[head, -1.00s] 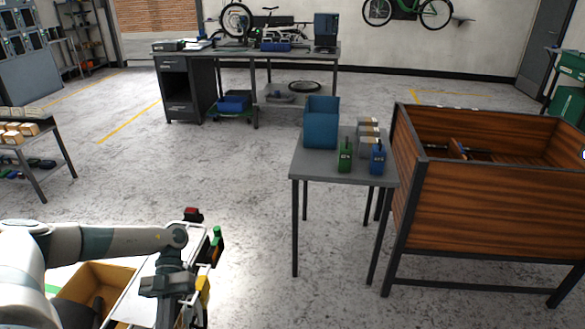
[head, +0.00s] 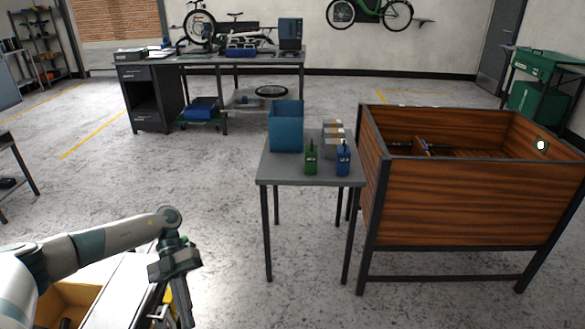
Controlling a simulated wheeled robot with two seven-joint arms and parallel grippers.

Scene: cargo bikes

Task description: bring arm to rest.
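My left arm (head: 110,238) comes in from the lower left, with its wrist bent so the hand points down. My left gripper (head: 184,308) hangs over the right end of a pale-topped cart or bench (head: 112,290) at the bottom left. The fingers are dark and seen nearly edge on, so I cannot tell whether they are open or shut. I see nothing clearly held. My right arm and gripper are not in view.
A small grey table (head: 275,172) holds a blue bin (head: 286,126), a green bottle (head: 311,158), a blue bottle (head: 343,160) and pale blocks (head: 333,135). A wooden cargo box (head: 470,200) stands to its right. A workbench (head: 215,58) is behind. Floor between is clear.

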